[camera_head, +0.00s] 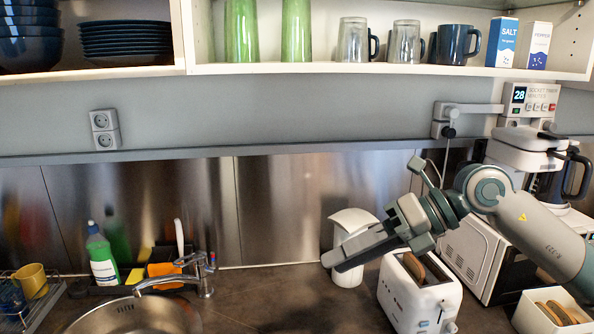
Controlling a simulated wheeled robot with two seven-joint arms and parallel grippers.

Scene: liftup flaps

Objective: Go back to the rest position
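My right arm comes in from the right edge. My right gripper (343,257) points left and a little down, in front of the back wall and above the counter. Its fingers overlap from this angle, so I cannot tell whether they are open or shut. No object shows held in it. It covers part of a white pitcher-like container (346,276) and is just above and left of a white toaster (408,301) with bread in it. My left gripper is not in view. The wall cabinet (300,70) shows open shelves with glasses, mugs and dishes.
A sink (135,318) with a tap (185,278) and a green soap bottle (101,258) is at left. At right are a white microwave (470,255), a coffee maker (530,150) and a bread box (545,315). The counter (285,300) between sink and toaster is clear.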

